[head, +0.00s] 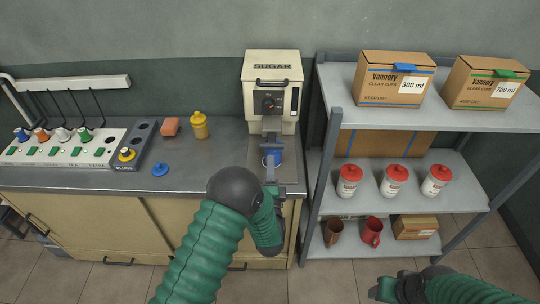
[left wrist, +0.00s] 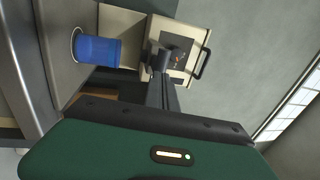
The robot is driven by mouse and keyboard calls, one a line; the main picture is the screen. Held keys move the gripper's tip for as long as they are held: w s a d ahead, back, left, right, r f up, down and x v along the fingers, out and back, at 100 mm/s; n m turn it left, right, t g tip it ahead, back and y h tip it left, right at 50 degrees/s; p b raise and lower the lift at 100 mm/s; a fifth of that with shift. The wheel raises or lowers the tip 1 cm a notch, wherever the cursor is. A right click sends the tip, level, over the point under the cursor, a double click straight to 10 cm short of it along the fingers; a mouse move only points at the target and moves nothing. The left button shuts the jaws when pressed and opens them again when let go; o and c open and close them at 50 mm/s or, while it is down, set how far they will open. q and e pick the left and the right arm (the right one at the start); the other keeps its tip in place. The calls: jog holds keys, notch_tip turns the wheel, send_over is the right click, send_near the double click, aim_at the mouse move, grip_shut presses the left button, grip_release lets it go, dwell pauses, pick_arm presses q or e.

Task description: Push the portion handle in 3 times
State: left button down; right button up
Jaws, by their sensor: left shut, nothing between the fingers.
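The cream sugar dispenser (head: 268,67) stands at the back of the counter, with a black knob panel (head: 270,103) on its front. A blue cup (head: 275,157) is under it, and the cup also shows in the left wrist view (left wrist: 98,50). My left gripper (head: 271,127) is shut and empty, its fingertips at the dispenser's lower front, just below the panel. In the left wrist view the fingers (left wrist: 158,58) point at the dispenser front. The portion handle is not clearly distinguishable; my fingers cover that area. My right gripper (head: 386,289) is low at the right, away from the dispenser.
A metal shelf (head: 400,203) with boxes and red-lidded jars (head: 394,181) stands close right. The counter left of my arm is partly clear.

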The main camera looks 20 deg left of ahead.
aim_at(272, 147)
pick_arm(q)
jog(key=x, duration=0.2)
jog(key=b+x, duration=0.1)
jog(key=x, duration=0.1)
jog(key=f+x, duration=0.1)
jog(key=x, duration=0.1)
jog(key=shift+w+d+r+b, duration=0.1)
jog(key=shift+w+b, duration=0.05)
jog(key=shift+b, duration=0.2)
jog(key=shift+w+r, duration=0.15)
jog(key=shift+w, duration=0.1)
jog(key=shift+r, duration=0.2)
pick_arm(e)
jog(key=shift+s+d+f, duration=0.15)
jog(key=shift+d+f, duration=0.15)
jog(key=shift+f, duration=0.4)
